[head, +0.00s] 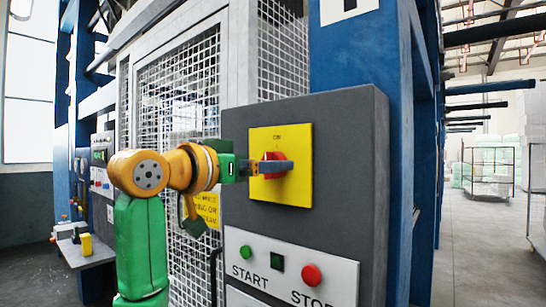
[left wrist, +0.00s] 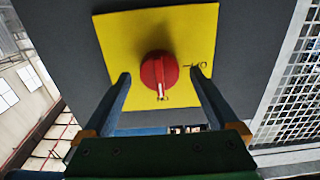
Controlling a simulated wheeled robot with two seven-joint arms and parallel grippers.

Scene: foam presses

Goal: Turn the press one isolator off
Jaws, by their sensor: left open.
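The isolator is a red rotary knob (head: 274,156) on a yellow plate (head: 298,192), set high on a dark grey control box. In the left wrist view the red knob (left wrist: 158,66) shows between the fingers, and its white mark points at the small label at the picture's bottom side of the yellow plate (left wrist: 125,30). Another label sits to the knob's right there. My left gripper (head: 283,167) is open at the plate, one finger on each side of the knob. Contact cannot be told. A finger hides part of the knob in the head view. My right gripper is not in view.
Below the plate, a white panel (head: 262,274) carries a green START button (head: 246,252), a dark square and a red STOP button (head: 311,275). A mesh guard (head: 180,95) stands left of the box (head: 345,130), a blue column (head: 385,60) behind it. Open floor (head: 480,250) lies right.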

